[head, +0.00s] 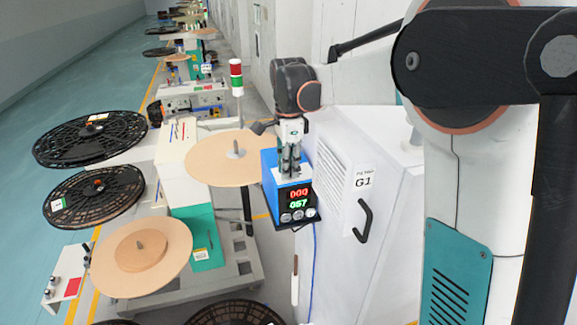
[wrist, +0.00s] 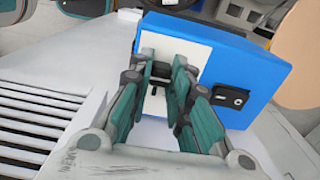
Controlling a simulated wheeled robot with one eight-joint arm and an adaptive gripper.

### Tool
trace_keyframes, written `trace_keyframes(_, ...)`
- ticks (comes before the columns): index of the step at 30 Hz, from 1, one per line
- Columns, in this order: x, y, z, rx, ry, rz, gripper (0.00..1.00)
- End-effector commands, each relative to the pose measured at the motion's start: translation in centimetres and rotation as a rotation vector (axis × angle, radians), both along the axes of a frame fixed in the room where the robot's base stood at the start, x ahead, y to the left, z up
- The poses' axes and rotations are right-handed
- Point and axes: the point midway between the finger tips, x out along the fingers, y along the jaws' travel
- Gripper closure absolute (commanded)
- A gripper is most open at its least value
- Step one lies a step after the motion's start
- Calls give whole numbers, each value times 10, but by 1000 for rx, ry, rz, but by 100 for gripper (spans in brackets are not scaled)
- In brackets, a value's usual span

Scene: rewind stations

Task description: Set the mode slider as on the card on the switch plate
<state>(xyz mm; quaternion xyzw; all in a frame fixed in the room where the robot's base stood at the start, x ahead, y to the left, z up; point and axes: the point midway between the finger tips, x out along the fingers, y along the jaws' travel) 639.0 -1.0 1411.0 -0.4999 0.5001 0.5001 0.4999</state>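A blue box (head: 270,182) with a red and green number display stands at the white cabinet. In the wrist view the blue box (wrist: 235,66) carries a white plate (wrist: 199,52) on its face. My gripper (wrist: 161,72) is over this plate, its two fingers apart. A small dark part, perhaps the slider knob, shows between the fingertips; contact cannot be told. A short dark slot mark (wrist: 154,90) shows just below it. The fingers hide much of the plate, and no card with a setting can be read. In the head view my gripper (head: 290,165) points down at the box.
A black switch (wrist: 231,97) sits on the blue box beside the plate. The white cabinet (head: 390,165) with a black handle (head: 362,222) and a G1 label (head: 363,181) stands right of the box. A tan disc (head: 215,164) lies close on the left.

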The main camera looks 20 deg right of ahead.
Motion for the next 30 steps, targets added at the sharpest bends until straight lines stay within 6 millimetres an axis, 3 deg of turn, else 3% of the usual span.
trace_keyframes(5,0,-2,0,0,0,-1,100)
trace_keyframes(13,0,-39,0,0,-1,-3,100)
trace_keyframes(21,0,-42,1,-2,-1,-1,100)
trace_keyframes(22,0,-42,1,-2,-1,-1,75)
trace_keyframes(24,0,-41,1,-2,-1,-1,62)
trace_keyframes(30,0,-41,0,-1,-1,0,62)
